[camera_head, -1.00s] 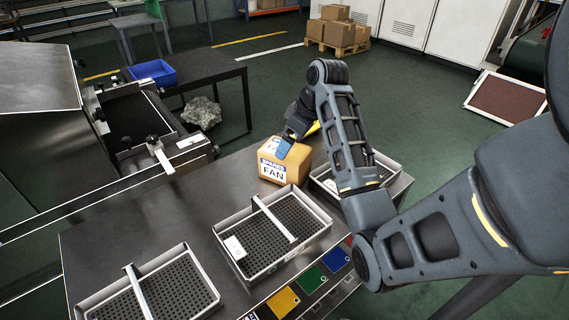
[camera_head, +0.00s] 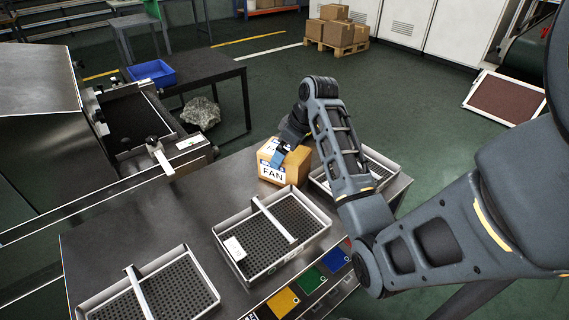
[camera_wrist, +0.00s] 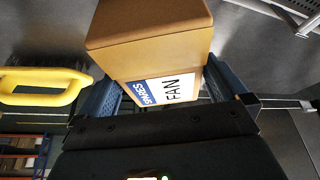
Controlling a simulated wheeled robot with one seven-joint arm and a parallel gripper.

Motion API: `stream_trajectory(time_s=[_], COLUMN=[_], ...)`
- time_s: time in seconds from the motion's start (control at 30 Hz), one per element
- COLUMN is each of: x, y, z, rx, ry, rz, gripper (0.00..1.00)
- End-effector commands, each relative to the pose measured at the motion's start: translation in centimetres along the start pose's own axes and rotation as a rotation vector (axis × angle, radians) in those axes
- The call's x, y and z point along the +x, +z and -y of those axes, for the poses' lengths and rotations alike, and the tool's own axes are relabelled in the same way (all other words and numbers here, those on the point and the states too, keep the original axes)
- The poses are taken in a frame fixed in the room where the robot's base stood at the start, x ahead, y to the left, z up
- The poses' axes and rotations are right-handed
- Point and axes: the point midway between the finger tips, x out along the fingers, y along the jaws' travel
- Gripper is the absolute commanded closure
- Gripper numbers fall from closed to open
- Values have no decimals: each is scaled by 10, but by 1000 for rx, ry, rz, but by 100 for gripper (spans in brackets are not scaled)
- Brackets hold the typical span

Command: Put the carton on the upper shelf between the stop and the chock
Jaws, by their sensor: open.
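The carton (camera_head: 290,166) is a brown box with a white and blue label reading FAN. It stands on the dark metal table, behind the middle tray, and also shows large in the wrist view (camera_wrist: 150,40). My gripper (camera_head: 281,155) is open at the carton, with one blue finger over its near side in the head view. In the wrist view, my gripper (camera_wrist: 163,88) has a finger on each side of the labelled face. I cannot tell whether the fingers touch it. I cannot make out the upper shelf, stop or chock for certain.
Perforated trays with crossbars stand on the table (camera_head: 200,212): one front left (camera_head: 208,300), one in the middle (camera_head: 222,243), one right of the carton, partly behind my arm. A machine opening (camera_head: 128,118) lies left. A yellow loop (camera_wrist: 42,98) shows in the wrist view.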

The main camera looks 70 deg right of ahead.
Motion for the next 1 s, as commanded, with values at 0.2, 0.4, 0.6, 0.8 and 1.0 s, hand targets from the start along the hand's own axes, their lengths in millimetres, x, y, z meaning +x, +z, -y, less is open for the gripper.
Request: stream_trajectory(time_s=[0.2, 0.4, 0.6, 0.8, 1.0], x=[1, 1, 1, 1, 1], y=[0, 0, 0, 0, 0], z=[0, 0, 0, 0, 0], rx=[0, 0, 0, 0, 0], ry=[0, 0, 0, -1, -1], rz=[1, 1, 1, 1, 1], gripper=[0, 7, 26, 45, 64])
